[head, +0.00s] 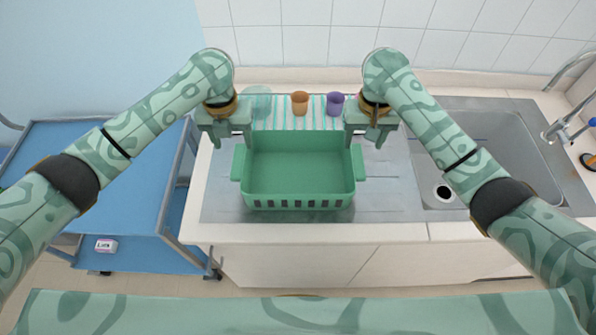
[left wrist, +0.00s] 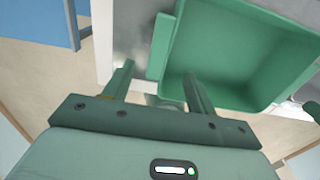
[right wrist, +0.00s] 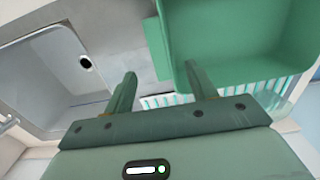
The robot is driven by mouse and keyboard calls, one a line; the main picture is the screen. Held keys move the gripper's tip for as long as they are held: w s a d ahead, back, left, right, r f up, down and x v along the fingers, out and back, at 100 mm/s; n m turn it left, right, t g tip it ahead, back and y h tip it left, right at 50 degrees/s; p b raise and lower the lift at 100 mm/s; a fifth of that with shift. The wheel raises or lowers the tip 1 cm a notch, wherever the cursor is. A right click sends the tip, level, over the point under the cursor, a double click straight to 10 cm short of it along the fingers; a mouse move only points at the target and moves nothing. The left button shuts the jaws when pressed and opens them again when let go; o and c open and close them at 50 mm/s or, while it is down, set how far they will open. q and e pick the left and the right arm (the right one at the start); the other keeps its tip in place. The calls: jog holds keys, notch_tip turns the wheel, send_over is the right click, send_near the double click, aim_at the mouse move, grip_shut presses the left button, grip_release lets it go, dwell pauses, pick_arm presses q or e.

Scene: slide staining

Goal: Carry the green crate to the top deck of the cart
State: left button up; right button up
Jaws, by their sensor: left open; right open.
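The green crate (head: 300,165) stands upright and empty on the steel drainboard of the counter, with a tab handle on each side. My left gripper (head: 231,142) is open above and beside the crate's left handle (head: 238,162); the crate shows in the left wrist view (left wrist: 232,50). My right gripper (head: 367,140) is open above and beside the right handle (head: 358,162); the crate also shows in the right wrist view (right wrist: 235,32). Neither gripper holds anything. The cart (head: 95,165) stands left of the counter, with a bare blue top deck and a lower deck.
The sink (head: 485,150) and tap (head: 565,125) are at right. A small labelled box (head: 106,245) sits on the cart's lower deck.

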aim_at(238, 160)
pick_arm(q)
notch_tip(238, 160, down, 9)
jog(key=shift+w+f, duration=0.1)
pick_arm(e)
notch_tip(238, 160, down, 9)
jog(key=shift+w+f, duration=0.1)
jog(key=shift+w, duration=0.05)
pick_arm(q)
grip_shut()
pick_arm(e)
grip_shut()
